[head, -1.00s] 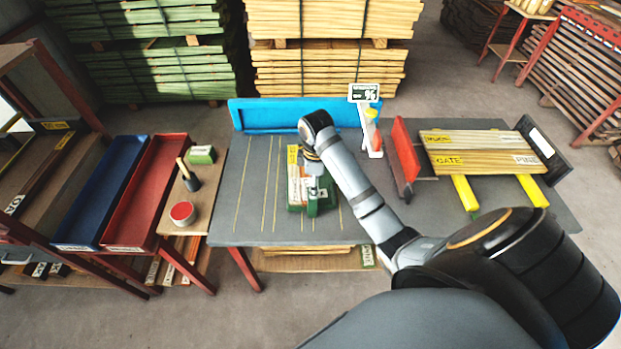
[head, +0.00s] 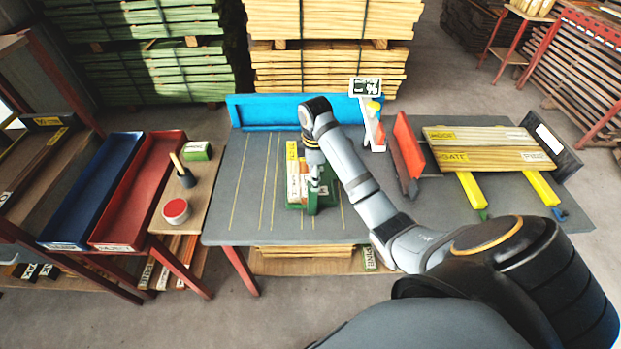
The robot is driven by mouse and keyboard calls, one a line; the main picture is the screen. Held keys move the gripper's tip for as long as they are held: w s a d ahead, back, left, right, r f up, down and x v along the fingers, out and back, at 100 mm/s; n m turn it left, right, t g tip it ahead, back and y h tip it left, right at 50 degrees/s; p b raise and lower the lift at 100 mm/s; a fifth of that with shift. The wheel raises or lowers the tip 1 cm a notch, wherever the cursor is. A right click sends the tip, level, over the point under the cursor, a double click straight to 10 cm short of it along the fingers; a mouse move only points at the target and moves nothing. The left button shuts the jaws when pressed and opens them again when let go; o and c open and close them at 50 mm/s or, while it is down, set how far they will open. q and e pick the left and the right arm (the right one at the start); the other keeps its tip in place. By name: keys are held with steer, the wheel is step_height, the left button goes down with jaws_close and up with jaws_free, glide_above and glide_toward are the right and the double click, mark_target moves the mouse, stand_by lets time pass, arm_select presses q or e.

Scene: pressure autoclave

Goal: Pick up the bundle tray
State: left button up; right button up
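The bundle tray (head: 296,205) is a small green tray on the grey worktable. It holds several short labelled wooden pieces (head: 293,181), with yellow, white and reddish-brown faces. My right arm reaches in from the lower right, bends at the blue backboard and points down at the tray. My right gripper (head: 314,196) is at the tray's right part, over or against a green upright that looks like its handle. The fingers are small and partly merge with the green part, so I cannot tell whether they are closed on it. My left gripper is not in view.
The worktable (head: 240,190) has yellow lines and clear room left of the tray. A blue backboard (head: 260,112) stands behind. A small display (head: 366,88), a red upright plate (head: 407,148) and labelled planks (head: 490,148) are to the right. Blue and red troughs (head: 140,190) stand left.

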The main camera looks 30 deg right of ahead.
steer(key=f+b, duration=0.1)
steer(key=f, duration=0.1)
steer(key=f+b, duration=0.1)
steer(key=f, duration=0.1)
steer(key=shift+s+f, duration=0.2)
steer(key=shift+f, duration=0.05)
steer(key=shift+w+f, duration=0.1)
steer(key=shift+f, duration=0.05)
steer(key=shift+c, duration=1.4)
jaws_close()
